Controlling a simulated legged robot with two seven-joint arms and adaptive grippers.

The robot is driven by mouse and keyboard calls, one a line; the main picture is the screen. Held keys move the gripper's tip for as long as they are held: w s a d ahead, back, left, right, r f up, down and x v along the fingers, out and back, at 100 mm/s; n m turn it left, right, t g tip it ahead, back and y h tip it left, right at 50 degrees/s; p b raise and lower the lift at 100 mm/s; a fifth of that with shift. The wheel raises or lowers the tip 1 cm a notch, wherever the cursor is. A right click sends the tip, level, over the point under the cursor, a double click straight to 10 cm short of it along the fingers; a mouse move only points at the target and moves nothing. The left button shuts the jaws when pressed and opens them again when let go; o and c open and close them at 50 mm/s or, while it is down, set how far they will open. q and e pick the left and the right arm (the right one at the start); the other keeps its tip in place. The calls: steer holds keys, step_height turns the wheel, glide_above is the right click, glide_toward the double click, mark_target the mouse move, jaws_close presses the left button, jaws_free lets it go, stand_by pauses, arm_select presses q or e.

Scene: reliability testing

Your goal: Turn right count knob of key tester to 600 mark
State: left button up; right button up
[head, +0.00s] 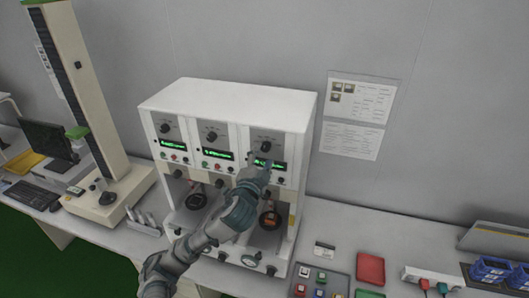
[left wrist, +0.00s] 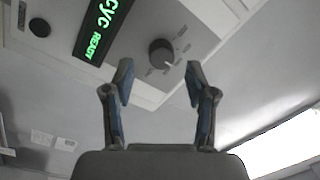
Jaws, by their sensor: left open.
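The key tester (head: 232,103) is a white cabinet with three front panels, standing on the bench. Each panel has a dark knob above a green-lit display. The right count knob (head: 266,146) is on the right panel, above the right display (head: 262,162). In the left wrist view the round dark knob (left wrist: 161,52) has a light pointer mark; its scale is too small to read. The display (left wrist: 100,30) there reads READY. My left gripper (head: 264,168) is in front of the right panel, just below the knob. Its open fingers (left wrist: 158,84) are apart and empty, with the knob beyond and between them.
A tall test stand (head: 90,110) and a monitor (head: 45,142) are at the left. Right of the tester lie a tray of small switches (head: 322,282), a red tray (head: 370,268) and blue bins (head: 490,270). Papers (head: 357,115) hang on the wall.

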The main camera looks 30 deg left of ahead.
arm_select(q)
steer(key=shift+v, duration=2.05)
steer(key=shift+f, duration=0.15)
